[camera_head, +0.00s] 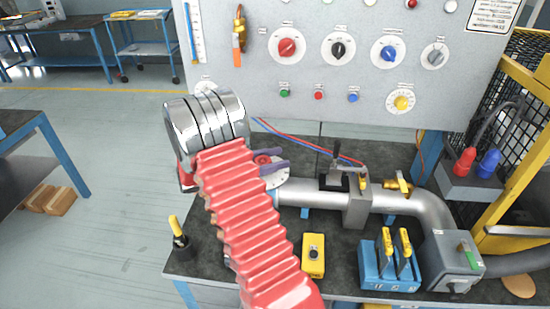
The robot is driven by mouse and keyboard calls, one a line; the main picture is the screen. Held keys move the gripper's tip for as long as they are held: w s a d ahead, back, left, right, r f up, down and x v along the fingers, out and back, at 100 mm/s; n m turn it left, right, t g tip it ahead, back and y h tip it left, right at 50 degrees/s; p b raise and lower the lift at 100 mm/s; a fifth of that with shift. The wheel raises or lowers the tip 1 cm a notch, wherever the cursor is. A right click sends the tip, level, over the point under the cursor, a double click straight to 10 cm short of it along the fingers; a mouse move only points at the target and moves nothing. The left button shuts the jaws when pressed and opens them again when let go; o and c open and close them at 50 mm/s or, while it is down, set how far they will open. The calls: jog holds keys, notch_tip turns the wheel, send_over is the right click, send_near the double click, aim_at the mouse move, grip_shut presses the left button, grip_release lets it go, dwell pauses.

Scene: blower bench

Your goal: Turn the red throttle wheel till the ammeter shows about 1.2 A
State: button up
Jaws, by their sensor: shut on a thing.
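The red throttle wheel (263,160) shows only as a small red patch in front of a pale round plate (279,177) at the left end of the metal pipe. My gripper (274,161), with purple fingers, is at the wheel and shut on it. My red ribbed arm and its metal joint cover the near side, so most of the wheel and its grip are hidden. I cannot make out an ammeter or its needle; part of the panel's lower left is behind my arm.
The grey panel (310,90) behind carries red (287,47), black, blue, grey and yellow knobs. The pipe (310,194) runs right to an elbow. A yellow box (313,255), a blue block with yellow handles (389,265) and a grey switch box (453,263) stand in front.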

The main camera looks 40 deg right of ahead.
jog(key=shift+w+r, duration=0.1)
jog(key=shift+w, duration=0.05)
jog(key=o, duration=1)
jog(key=shift+o, duration=0.2)
jog(key=v, duration=1.3)
jog(key=shift+w+a, duration=0.25)
jog(key=shift+a, duration=0.1)
